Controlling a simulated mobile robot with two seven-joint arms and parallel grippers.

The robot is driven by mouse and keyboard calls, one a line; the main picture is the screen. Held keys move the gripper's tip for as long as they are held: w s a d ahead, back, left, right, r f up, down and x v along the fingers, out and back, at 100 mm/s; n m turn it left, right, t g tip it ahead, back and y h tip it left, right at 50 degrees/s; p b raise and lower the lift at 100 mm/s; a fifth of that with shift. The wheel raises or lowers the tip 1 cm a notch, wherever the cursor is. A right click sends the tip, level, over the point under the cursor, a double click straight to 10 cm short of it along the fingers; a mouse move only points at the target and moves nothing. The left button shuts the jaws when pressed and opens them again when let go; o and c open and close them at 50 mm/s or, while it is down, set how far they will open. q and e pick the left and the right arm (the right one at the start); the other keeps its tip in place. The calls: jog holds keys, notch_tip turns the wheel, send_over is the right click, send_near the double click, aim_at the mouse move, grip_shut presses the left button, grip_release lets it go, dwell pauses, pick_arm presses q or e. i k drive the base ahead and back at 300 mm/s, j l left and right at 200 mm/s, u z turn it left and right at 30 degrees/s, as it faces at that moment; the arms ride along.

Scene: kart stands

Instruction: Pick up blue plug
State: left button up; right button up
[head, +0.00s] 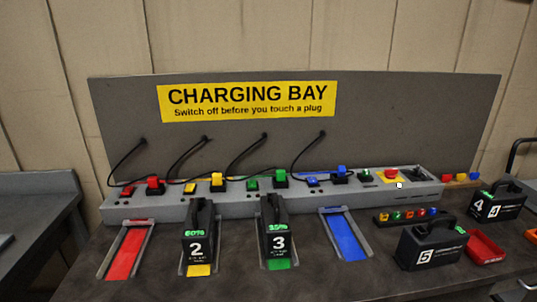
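The blue plug (341,170) sits at the right end of a row of coloured plugs on the long grey charging unit. A black cable runs from it up to the back panel. It appears seated in a dark socket, with a blue switch (312,181) just to its left. Neither of my grippers is in view, and nothing touches the plug.
Red (153,182), yellow (217,179) and green (280,174) plugs stand left of it. Batteries 2 (198,248) and 3 (275,240) stand in front. The blue bay (345,238) is empty. Battery 5 (430,250) and a red tray (485,247) are at right.

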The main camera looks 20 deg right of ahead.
aim_at(341, 171)
jog(key=z, duration=1.2)
